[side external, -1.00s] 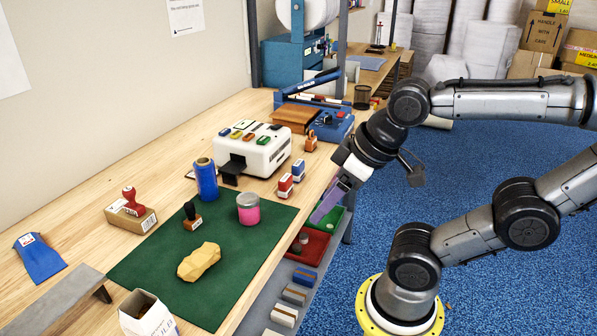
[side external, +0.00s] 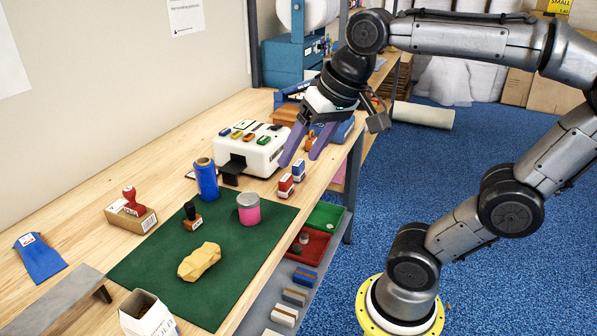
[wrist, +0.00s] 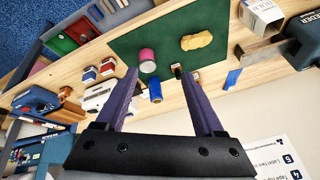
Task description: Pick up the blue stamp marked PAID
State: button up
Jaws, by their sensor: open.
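A small blue and white stamp (side external: 299,171) stands on the wooden table near its right edge, just behind a matching red and white stamp (side external: 286,185). Its lettering is too small to read. In the wrist view the blue stamp (wrist: 89,73) is left of the left finger, with the red one (wrist: 107,66) closer to that finger. My gripper (side external: 299,160) points down with its purple fingers spread and nothing between them. In the side view its fingertips appear just above the blue stamp; their exact height is unclear.
A white machine with coloured buttons (side external: 252,150) stands left of the stamps. On the green mat (side external: 240,285) are a pink tin (side external: 248,209), a dark stamp (side external: 192,216) and a tan lump (side external: 199,261). A wooden-handled stamp (side external: 310,142) stands behind. Red and green bins sit below the edge.

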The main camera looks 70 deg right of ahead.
jog(key=w+d+r+m+g, duration=0.25)
jog(key=w+d+m, duration=0.25)
jog(key=w+d, duration=0.3)
jog(key=m+g, duration=0.3)
jog(key=m, duration=0.4)
send_over(298, 162)
notch_tip(298, 162, down, 13)
jog(key=f, duration=0.7)
jog(key=shift+a+f, duration=0.2)
jog(key=shift+f, duration=0.15)
jog(key=shift+s+d+f, duration=0.1)
jog(key=shift+f, duration=2.7)
jog(key=shift+c, duration=0.3)
grip_shut()
